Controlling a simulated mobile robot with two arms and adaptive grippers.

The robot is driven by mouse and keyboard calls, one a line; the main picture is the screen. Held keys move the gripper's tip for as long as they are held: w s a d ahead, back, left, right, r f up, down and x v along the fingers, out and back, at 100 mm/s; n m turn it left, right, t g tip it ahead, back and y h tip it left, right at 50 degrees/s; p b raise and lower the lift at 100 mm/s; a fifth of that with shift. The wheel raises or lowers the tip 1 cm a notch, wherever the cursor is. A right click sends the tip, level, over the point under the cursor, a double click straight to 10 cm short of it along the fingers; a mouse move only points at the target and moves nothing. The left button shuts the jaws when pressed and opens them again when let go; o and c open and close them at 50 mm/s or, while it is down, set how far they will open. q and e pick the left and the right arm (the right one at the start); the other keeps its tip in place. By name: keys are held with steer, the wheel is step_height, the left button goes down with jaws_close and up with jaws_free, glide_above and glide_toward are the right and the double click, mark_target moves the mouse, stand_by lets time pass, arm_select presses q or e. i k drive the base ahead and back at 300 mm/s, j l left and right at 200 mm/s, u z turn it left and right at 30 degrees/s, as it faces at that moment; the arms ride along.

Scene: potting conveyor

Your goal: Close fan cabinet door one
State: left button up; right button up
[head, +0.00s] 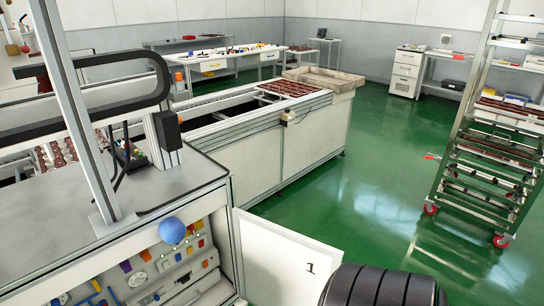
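The fan cabinet door (283,262), a white panel marked "1", stands open at the bottom middle of the head view. Its left edge is at the cabinet's (223,235) right front corner, and it swings out to the right. Its lower part is cut off by the picture edge, and a black ribbed form covers its lower right. The open cabinet front shows coloured parts and grey fittings inside. A blue ball (172,231) shows in front of the opening's upper edge. Neither of my grippers is in view.
A long white conveyor housing (308,140) stands behind the cabinet. A workbench (215,65) lines the back.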

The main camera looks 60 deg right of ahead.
mark_target(278, 265)
steer(key=k+l, duration=0.1)
steer(key=l, duration=0.45)
steer(key=k+l+u, duration=0.1)
steer(key=l, duration=0.4)
steer(key=k+l+u, duration=0.1)
steer(key=l, duration=0.45)
steer(key=k+l, duration=0.15)
steer(key=l, duration=0.35)
steer(key=k+l+u, duration=0.1)
steer(key=l, duration=0.4)
steer(key=k+l, duration=0.2)
steer(key=l, duration=0.3)
steer(key=k+l+u, duration=0.15)
steer(key=l, duration=0.35)
steer(key=k+l, duration=0.15)
steer(key=l, duration=0.35)
